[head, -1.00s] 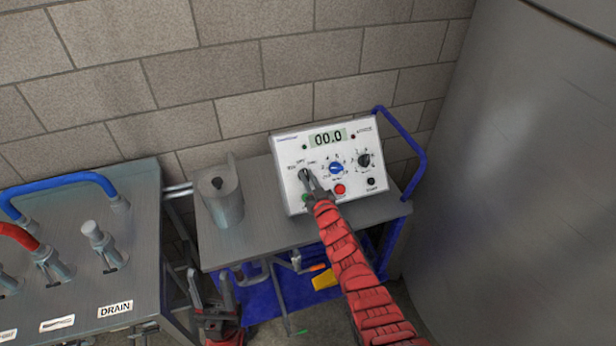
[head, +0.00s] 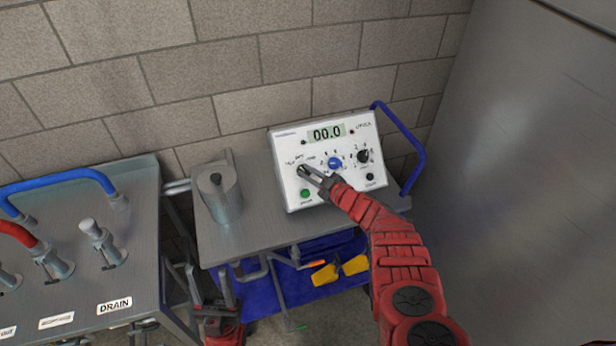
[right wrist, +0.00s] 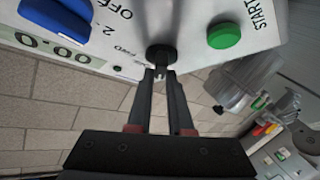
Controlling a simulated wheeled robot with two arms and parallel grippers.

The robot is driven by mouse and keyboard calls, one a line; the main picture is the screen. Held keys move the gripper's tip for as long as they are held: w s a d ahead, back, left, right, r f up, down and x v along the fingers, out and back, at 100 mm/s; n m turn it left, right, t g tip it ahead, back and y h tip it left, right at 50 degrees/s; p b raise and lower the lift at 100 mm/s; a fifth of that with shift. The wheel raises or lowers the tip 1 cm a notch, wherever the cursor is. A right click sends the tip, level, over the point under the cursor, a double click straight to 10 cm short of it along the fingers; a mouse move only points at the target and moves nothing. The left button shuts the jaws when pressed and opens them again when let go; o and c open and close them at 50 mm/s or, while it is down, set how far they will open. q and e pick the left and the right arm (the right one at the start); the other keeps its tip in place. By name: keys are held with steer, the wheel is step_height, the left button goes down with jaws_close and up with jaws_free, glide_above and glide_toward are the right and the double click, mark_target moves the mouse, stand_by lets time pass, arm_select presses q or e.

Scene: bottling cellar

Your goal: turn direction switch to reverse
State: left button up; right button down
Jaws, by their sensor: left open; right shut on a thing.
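The control box (head: 290,201) is white, with a display reading 00.0. Its direction switch is a small black knob at the left of the panel, largely covered by my fingertips in the head view. The switch (right wrist: 160,54) shows in the right wrist view with "FWD" lettering close by. My right gripper (head: 303,172) is shut on this switch, and its fingertips (right wrist: 160,74) meet the knob in the wrist view. Which way the switch points cannot be told. My left gripper (head: 213,285) is open and empty, low in front of the cart.
A green button (head: 305,193), a blue knob (head: 335,163) and another black knob (head: 363,156) share the panel. A grey metal pitcher (head: 220,195) stands left on the cart top (head: 245,245). A bench with valves (head: 100,240) is further left; a large metal surface (head: 530,190) is at right.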

steer(key=shift+w+n+g+b, duration=0.1)
steer(key=shift+n+g+b, duration=0.3)
steer(key=shift+n, duration=0.3)
steer(key=shift+r, duration=0.1)
steer(key=c, duration=0.8)
jaws_free()
steer(key=shift+s+d, duration=0.3)
steer(key=shift+d, duration=0.05)
steer(key=p+v, duration=0.2)
steer(key=v, duration=1.4)
steer(key=shift+d, duration=0.35)
